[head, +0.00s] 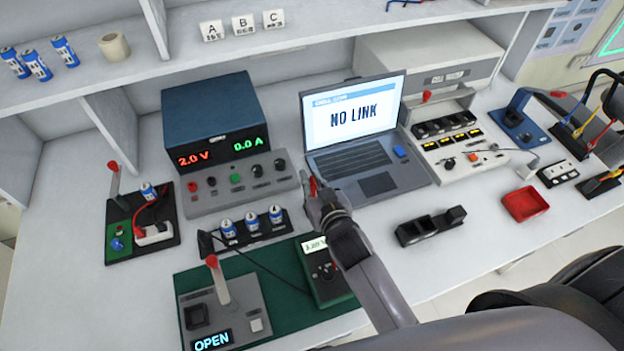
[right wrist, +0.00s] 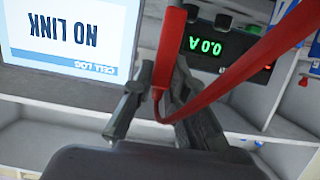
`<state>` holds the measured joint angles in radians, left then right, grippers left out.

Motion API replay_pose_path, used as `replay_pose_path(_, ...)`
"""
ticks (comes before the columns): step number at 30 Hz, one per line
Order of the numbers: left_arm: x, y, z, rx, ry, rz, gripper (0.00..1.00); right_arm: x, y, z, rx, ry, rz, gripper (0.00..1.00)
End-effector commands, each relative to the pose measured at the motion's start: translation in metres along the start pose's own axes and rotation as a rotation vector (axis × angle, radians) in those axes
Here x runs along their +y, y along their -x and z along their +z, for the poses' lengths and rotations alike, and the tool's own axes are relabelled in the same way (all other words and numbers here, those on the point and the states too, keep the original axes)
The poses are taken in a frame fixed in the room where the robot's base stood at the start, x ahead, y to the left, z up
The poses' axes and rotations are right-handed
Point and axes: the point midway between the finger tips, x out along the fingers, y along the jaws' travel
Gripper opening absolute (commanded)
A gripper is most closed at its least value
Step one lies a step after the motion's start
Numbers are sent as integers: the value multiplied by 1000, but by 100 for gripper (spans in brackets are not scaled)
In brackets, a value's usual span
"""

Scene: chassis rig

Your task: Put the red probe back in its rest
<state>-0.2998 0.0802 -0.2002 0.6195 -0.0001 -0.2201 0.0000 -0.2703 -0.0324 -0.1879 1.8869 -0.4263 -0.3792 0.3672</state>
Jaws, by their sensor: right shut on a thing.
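My right gripper (head: 318,193) is above the bench, in front of the laptop's left edge, shut on the red probe (head: 313,186). In the right wrist view the red probe (right wrist: 172,45) stands between the fingers of the right gripper (right wrist: 165,85), with a red lead (right wrist: 245,65) running to the upper right. The green multimeter (head: 322,272) lies on the green mat below, partly covered by my right arm; its display reads about 3.2. I cannot make out the probe's rest for certain. My left gripper is not in view.
A laptop (head: 375,185) showing NO LINK stands behind the gripper. A power supply (head: 213,118) and a row of blue cells in a black holder (head: 253,238) are to the left. A lever box (head: 222,312) reads OPEN. A black two-cup holder (head: 432,226) and red tray (head: 525,203) are right.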

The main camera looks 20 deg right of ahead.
Motion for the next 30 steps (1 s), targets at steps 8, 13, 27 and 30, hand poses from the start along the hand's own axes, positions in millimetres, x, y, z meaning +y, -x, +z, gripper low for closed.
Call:
replay_pose_path(8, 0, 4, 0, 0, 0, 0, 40, 0, 0, -1, 1, -2, 0, 0)
replay_pose_path(13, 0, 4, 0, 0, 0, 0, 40, 0, 0, 0, 0, -1, 0, 0)
replay_pose_path(27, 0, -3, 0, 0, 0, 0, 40, 0, -3, 10, -1, -1, 0, 0)
replay_pose_path(30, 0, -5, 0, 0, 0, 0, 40, 0, -4, 12, -1, -1, 0, 0)
